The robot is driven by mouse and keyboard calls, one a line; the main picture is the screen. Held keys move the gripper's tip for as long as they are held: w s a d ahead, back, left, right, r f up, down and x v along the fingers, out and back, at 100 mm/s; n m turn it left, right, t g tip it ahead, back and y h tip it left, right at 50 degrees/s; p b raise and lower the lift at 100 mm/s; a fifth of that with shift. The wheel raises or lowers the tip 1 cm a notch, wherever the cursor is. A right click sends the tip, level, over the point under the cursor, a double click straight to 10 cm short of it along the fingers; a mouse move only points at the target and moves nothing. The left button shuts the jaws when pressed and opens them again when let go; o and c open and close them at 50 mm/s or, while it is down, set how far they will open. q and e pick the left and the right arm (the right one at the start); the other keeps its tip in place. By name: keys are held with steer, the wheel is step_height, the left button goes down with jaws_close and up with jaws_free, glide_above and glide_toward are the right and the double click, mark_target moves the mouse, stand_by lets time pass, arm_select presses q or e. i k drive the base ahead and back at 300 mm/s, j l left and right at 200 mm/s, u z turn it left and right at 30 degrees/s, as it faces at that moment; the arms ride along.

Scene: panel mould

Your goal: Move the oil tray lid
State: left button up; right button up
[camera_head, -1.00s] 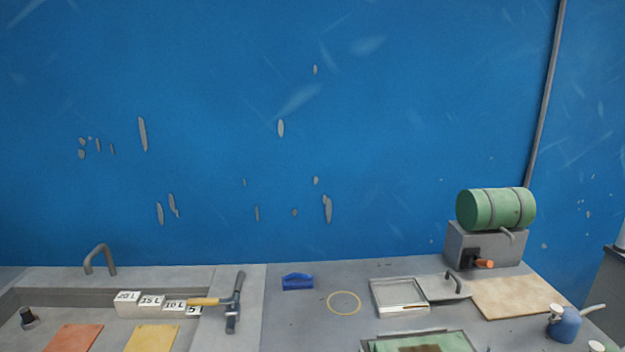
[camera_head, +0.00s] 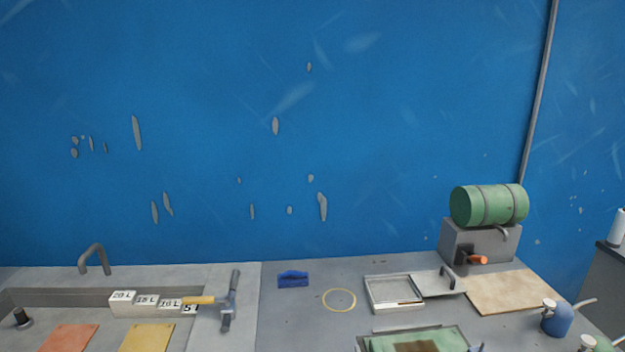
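A shallow grey tray (camera_head: 394,292) with a pale rim stands on the right part of the grey bench in the head view. A flat grey lid (camera_head: 436,284) with a dark upright handle (camera_head: 448,276) lies at the tray's right side. I cannot tell whether the lid rests on the tray's edge or only beside it. The tray's inside is mostly uncovered. Neither of my grippers shows in the head view.
A green drum (camera_head: 489,205) sits on a grey block with an orange-handled tap behind the lid. A tan board (camera_head: 516,291) and a blue oil can (camera_head: 561,319) stand to the right. A yellow ring (camera_head: 339,300), blue piece (camera_head: 293,279) and hammer (camera_head: 230,302) lie left.

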mark_target(443, 283)
steer(key=i+l, duration=0.1)
steer(key=l, duration=0.4)
steer(key=l+z, duration=0.15)
steer(key=l, duration=0.3)
steer(key=i+l, duration=0.2)
steer(key=l, duration=0.3)
steer(key=z, duration=0.05)
